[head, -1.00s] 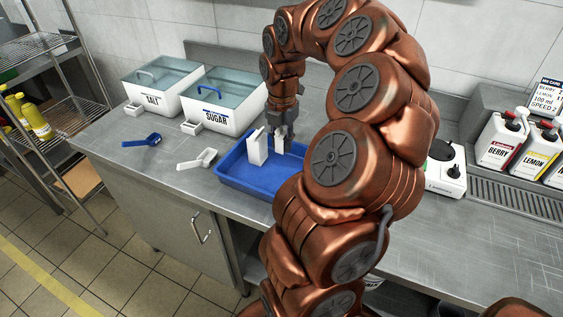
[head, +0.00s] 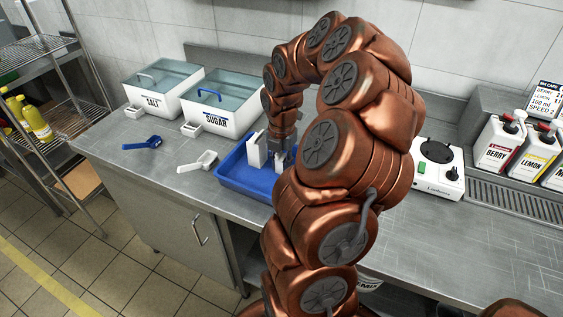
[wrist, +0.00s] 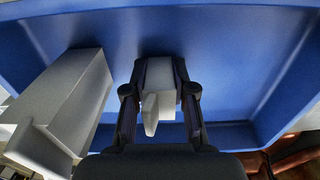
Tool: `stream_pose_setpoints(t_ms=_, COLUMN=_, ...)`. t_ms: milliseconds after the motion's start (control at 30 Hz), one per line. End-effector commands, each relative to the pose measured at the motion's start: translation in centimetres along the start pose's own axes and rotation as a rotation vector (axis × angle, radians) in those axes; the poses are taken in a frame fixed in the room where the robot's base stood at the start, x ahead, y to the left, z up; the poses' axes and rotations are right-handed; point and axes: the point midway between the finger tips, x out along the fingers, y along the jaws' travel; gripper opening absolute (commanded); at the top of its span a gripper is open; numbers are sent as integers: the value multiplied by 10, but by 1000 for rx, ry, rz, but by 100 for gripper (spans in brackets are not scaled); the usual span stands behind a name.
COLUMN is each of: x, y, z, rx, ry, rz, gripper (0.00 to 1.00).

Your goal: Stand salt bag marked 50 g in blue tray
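The blue tray (head: 238,180) sits on the steel counter, and its floor and walls fill much of the wrist view (wrist: 235,60). A larger white bag (head: 256,150) stands upright in the tray; in the wrist view it is on the left (wrist: 66,98). My gripper (head: 284,158) is low over the tray, to the right of that bag. In the wrist view my gripper (wrist: 160,75) has its fingers on both sides of a smaller white bag (wrist: 160,100) and appears shut on it. I cannot read a mark on either bag. My arm hides the tray's right part.
A salt bin (head: 150,101) and a sugar bin (head: 216,121) stand at the back left. A blue scoop (head: 143,143) and a white scoop (head: 199,161) lie left of the tray. A white appliance (head: 438,178) and labelled bottles (head: 499,142) are at the right.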

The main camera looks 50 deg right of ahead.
Motion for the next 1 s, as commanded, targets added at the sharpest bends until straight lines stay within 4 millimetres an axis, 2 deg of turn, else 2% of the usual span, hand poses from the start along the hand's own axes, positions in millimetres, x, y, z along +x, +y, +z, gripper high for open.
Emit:
stream_pose_setpoints(t_ms=33, x=0, y=0, z=0, rx=0, ry=0, rz=0, gripper=30)
stream_pose_setpoints(t_ms=233, x=0, y=0, z=0, rx=0, ry=0, rz=0, gripper=50)
stream_pose_setpoints(t_ms=633, x=-7, y=1, z=0, rx=0, ry=-2, rz=3, gripper=50)
stream_pose_setpoints(t_ms=767, x=-23, y=2, z=2, rx=1, ry=-6, rz=7, gripper=50)
stream_pose_setpoints(t_ms=1000, x=-66, y=2, z=2, rx=1, ry=-6, rz=7, gripper=50)
